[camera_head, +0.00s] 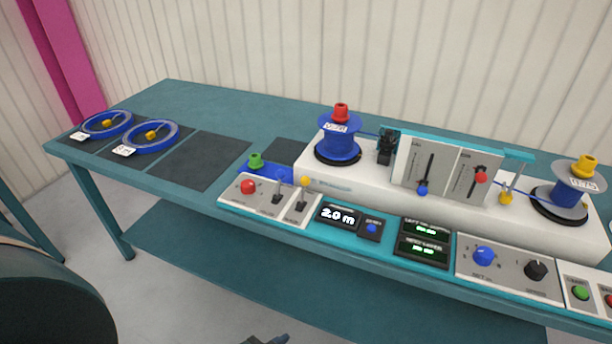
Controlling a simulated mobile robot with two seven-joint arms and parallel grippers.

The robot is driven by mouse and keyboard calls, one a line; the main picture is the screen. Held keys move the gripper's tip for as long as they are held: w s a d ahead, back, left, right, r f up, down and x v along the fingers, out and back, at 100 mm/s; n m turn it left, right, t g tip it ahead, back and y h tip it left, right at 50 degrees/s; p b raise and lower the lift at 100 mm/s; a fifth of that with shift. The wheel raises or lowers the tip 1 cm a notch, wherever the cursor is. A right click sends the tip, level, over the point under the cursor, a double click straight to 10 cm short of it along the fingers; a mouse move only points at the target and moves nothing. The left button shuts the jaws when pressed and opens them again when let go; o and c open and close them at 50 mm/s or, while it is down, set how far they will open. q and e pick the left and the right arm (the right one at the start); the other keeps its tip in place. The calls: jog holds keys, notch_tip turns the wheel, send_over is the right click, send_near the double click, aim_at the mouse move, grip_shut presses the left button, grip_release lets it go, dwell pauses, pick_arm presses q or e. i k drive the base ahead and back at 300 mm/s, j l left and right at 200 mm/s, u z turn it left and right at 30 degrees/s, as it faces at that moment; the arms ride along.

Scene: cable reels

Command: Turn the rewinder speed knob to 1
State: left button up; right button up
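A grey panel (508,279) on the front right of the bench carries a blue knob (484,256) on its left and a black knob (536,269) on its right. Small marks surround both knobs, but the labels and the pointer settings are too small to read, so I cannot tell which knob is the rewinder speed knob. Nothing touches either knob. A small dark part at the bottom edge of the view, left of centre, may be the tip of my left gripper, far from the panel; its fingers cannot be made out. My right gripper is not in view.
A green button (580,292) sits right of the panel; two green displays (424,239) sit left. A red button (248,187) and levers stand further left. Behind, a white housing (381,181) carries a blue reel (338,146) and a grey-flanged reel (566,200). Blue coils (170,127) lie far left.

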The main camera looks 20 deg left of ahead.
aim_at(534, 270)
jog(key=l, duration=0.6)
jog(key=k+l+u, duration=0.1)
jog(key=l, duration=0.55)
